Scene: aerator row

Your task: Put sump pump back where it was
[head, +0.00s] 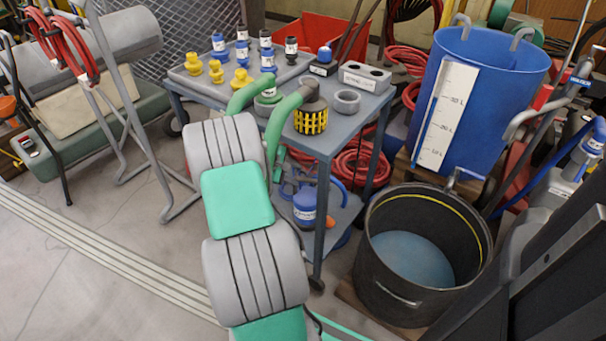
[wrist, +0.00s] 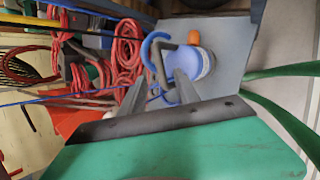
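The blue sump pump (head: 305,206) sits low on the cart's lower shelf, partly hidden behind a cart leg. In the wrist view the pump (wrist: 203,65) shows a pale blue top, a dark loop handle, a blue curved part and an orange piece. My gripper (wrist: 161,84) is low beside the cart, its two grey fingers apart. The dark handle shows in line with the gap between the fingertips; I cannot tell whether they touch it. In the head view my arm hides most of my gripper.
A black tub (head: 377,287) with water stands right of the cart, below a blue graduated drum (head: 490,90). Red hoses (head: 360,165) lie behind.

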